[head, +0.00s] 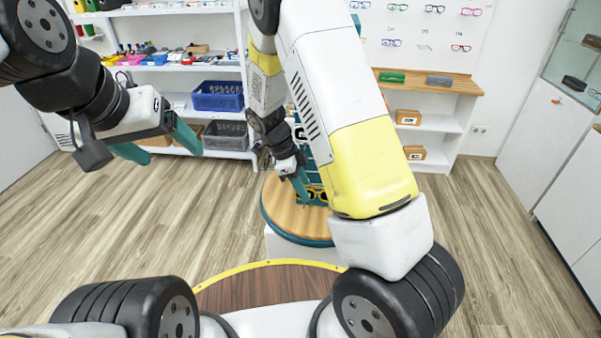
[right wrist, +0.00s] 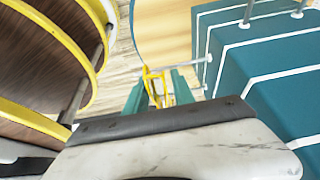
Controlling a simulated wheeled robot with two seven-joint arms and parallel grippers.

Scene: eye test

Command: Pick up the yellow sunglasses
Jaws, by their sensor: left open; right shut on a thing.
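The yellow sunglasses (head: 317,195) show low in front of the teal display stand, partly hidden by my right gripper (head: 304,188). In the right wrist view the yellow frame (right wrist: 154,84) sits between the two teal fingers of my right gripper (right wrist: 158,91). That gripper is shut on it. I cannot tell whether the glasses still touch the stand. My left gripper (head: 158,146) is open and empty at the upper left, its teal fingers wide apart, far from the sunglasses.
The teal stand with white lines (right wrist: 285,95) rises close beside my right gripper, with metal pegs sticking out. It stands on a round wooden top (head: 280,215). Shelves with blue (head: 217,96) and grey baskets (head: 225,136) line the back. Wooden floor is clear on both sides.

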